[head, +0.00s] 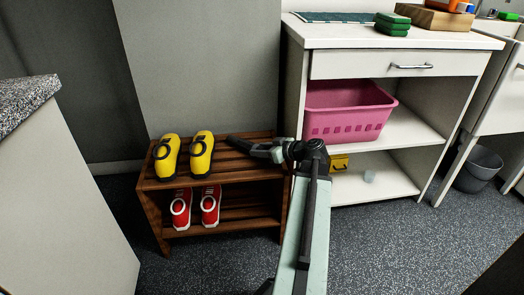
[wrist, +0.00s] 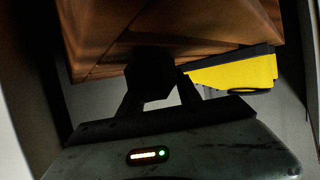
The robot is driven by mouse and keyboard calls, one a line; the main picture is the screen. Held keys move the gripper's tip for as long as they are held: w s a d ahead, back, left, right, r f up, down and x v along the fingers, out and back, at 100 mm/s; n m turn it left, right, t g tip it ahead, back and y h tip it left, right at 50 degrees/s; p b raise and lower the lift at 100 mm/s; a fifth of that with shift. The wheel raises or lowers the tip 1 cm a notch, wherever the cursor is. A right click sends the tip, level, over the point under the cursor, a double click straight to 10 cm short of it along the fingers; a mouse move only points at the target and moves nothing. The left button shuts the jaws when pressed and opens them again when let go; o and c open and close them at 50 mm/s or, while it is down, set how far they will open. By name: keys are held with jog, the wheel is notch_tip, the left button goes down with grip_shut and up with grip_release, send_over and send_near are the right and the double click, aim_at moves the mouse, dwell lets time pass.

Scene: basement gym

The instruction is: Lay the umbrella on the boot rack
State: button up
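The boot rack (head: 232,172) is a low, two-tier rack of brown slatted wood in the head view. My gripper (head: 262,151) is over the right part of its top tier. A dark, slim thing, which looks like the folded umbrella (head: 239,144), reaches left from my gripper over the top slats. In the wrist view my gripper (wrist: 158,94) is shut around its dark, blunt end (wrist: 150,74), with the rack's wood (wrist: 180,30) beyond. I cannot tell whether the umbrella touches the slats. The rest of it is hidden.
Two yellow shoes (head: 202,154) stand on the top tier, left of the umbrella. Two red shoes (head: 210,205) stand on the lower tier. A white cabinet (head: 300,95) with a pink basket (head: 345,108) stands right of the rack. A grey counter (head: 50,180) is at left.

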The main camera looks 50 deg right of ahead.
jog(key=o, duration=0.4)
jog(key=shift+r, duration=0.15)
jog(key=p+v, duration=0.5)
jog(key=v, duration=0.6)
jog(key=shift+s+r, duration=0.1)
jog(key=shift+s, duration=0.35)
